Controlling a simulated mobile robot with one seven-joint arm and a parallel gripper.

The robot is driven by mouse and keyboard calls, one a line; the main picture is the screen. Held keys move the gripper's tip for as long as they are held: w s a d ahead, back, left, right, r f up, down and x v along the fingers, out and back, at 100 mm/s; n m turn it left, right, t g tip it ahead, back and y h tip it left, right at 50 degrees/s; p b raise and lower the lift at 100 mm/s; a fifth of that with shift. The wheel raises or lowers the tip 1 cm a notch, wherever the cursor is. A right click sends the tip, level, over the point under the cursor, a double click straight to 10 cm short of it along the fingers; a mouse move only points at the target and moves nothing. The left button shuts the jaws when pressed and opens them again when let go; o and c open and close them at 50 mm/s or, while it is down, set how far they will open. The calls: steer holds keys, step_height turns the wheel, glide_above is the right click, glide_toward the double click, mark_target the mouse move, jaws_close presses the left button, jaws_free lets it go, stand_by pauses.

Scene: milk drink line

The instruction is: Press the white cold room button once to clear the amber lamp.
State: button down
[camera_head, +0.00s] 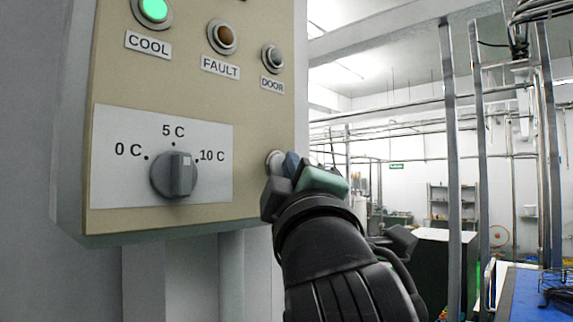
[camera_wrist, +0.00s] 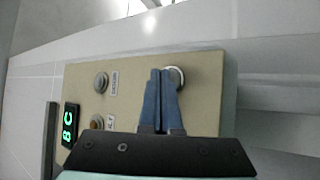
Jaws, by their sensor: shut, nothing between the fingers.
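The white button (camera_head: 274,160) is at the lower right of the beige panel (camera_head: 262,120), partly hidden by my gripper. It also shows in the wrist view (camera_wrist: 177,74), just beyond the fingertips. My gripper (camera_head: 291,163) is shut and empty, with its blue fingertips (camera_wrist: 161,73) right at the button. I cannot tell whether they touch it. The amber lamp (camera_head: 223,38), labelled FAULT, looks dull brown and unlit in the head view; it also shows in the wrist view (camera_wrist: 96,122).
The COOL lamp (camera_head: 154,9) glows green and the DOOR lamp (camera_head: 273,56) is grey. A temperature knob (camera_head: 175,175) on a white plate points between 5 C and 10 C. A green-lit display (camera_wrist: 69,126) shows in the wrist view. Metal posts and a blue surface (camera_head: 530,300) stand at right.

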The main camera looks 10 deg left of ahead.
steer(key=shift+s+d, duration=0.5)
steer(key=shift+d, duration=0.15)
steer(key=shift+d, duration=0.1)
steer(key=shift+s+d+b, duration=0.35)
steer(key=shift+s+d, duration=0.4)
steer(key=shift+d, duration=0.25)
steer(key=shift+s+d+b, duration=0.3)
steer(key=shift+s+d, duration=0.4)
steer(key=shift+d, duration=0.25)
steer(key=s+a+f+m+t+h+b, duration=0.1)
steer(key=s+f+m+t+h+b, duration=0.4)
steer(key=m, duration=1.2)
steer(key=s+f, duration=0.4)
steer(key=s, duration=0.3)
steer(key=shift+s+h, duration=0.3)
